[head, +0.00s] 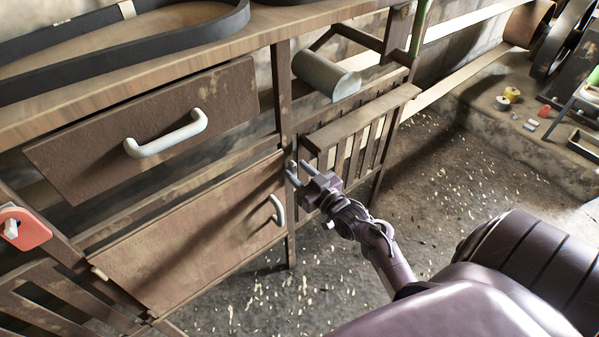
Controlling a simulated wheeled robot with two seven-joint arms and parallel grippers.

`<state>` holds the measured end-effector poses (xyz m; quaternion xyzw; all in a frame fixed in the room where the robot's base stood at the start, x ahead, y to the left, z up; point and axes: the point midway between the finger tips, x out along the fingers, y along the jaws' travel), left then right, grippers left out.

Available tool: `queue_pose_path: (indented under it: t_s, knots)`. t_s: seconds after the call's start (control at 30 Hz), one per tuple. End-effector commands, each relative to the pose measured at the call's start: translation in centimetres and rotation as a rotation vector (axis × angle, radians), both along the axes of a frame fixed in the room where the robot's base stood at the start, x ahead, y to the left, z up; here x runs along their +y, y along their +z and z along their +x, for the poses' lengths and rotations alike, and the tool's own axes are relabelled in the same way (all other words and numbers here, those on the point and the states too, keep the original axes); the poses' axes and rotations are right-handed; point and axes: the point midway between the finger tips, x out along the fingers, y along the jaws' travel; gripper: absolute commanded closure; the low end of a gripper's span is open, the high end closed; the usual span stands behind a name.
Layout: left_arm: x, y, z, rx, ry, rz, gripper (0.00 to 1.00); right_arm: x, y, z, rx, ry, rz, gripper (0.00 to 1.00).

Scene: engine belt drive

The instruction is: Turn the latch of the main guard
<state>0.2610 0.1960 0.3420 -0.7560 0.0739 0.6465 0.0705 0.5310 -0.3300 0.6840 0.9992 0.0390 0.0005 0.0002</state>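A slatted wooden guard (350,145) stands to the right of the wooden post (283,100) in the middle of the view. I cannot clearly make out its latch; a small dark part may sit by the post at my fingertips. My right gripper (297,172) is in front of the post, at the guard's lower left edge. Its two grey fingers are apart with nothing visible between them. I cannot tell whether they touch the post. My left gripper is not in view.
A drawer with a white handle (166,133) sits under the bench top (150,65), above a cabinet door (190,240) with a grey handle. A grey cylinder (325,75) juts out above the guard. Black belts (150,45) lie on the bench. Small parts (512,94) lie at right.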

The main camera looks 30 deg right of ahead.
Motion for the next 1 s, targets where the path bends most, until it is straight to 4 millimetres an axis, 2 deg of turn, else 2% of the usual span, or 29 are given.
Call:
queue_pose_path:
  t_s: [0.27, 0.53, 1.0]
  knots:
    - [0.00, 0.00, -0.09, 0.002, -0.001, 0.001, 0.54, 0.01, -0.04, 0.14, 0.002, 0.000, 0.000, 0.64]
    - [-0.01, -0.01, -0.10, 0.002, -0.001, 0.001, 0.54, 0.01, -0.05, 0.12, 0.001, 0.000, 0.000, 0.99]
    - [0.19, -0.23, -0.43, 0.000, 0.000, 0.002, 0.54, 0.22, 0.01, 0.11, -0.005, 0.001, -0.084, 1.00]
